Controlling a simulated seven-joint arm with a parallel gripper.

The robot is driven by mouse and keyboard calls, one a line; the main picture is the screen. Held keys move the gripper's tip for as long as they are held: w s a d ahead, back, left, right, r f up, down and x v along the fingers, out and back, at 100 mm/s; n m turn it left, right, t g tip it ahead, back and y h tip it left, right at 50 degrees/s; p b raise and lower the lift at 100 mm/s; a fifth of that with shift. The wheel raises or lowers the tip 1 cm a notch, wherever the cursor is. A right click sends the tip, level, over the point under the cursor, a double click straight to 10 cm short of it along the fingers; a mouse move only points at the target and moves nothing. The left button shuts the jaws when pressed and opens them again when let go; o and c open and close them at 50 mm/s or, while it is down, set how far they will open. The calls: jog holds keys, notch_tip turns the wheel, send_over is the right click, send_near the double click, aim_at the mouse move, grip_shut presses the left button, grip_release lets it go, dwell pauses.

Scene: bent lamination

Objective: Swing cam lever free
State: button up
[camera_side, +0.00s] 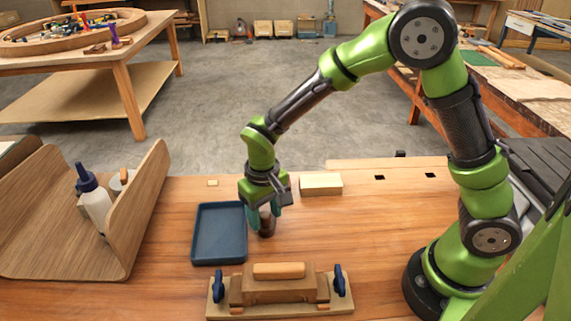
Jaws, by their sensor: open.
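A wooden clamping fixture (280,298) lies at the front of the bench, with a light wood strip (278,270) on top of its raised middle. One blue cam lever (218,285) stands upright at its left end and another blue cam lever (340,280) at its right end. My gripper (264,213) points down behind the fixture, right of the blue tray, apart from both levers. It is open. A small dark brown round object (266,224) is at its fingertips; I cannot tell whether they touch it.
A blue tray (197,232) lies empty left of my gripper. A pale wood block (321,184) lies behind to the right. A curved wooden panel (143,215) with a white glue bottle (96,205) stands at left. Bench surface right of the gripper is clear.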

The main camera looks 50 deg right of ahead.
jog(key=shift+f, duration=0.45)
jog(key=shift+c, duration=0.3)
grip_shut()
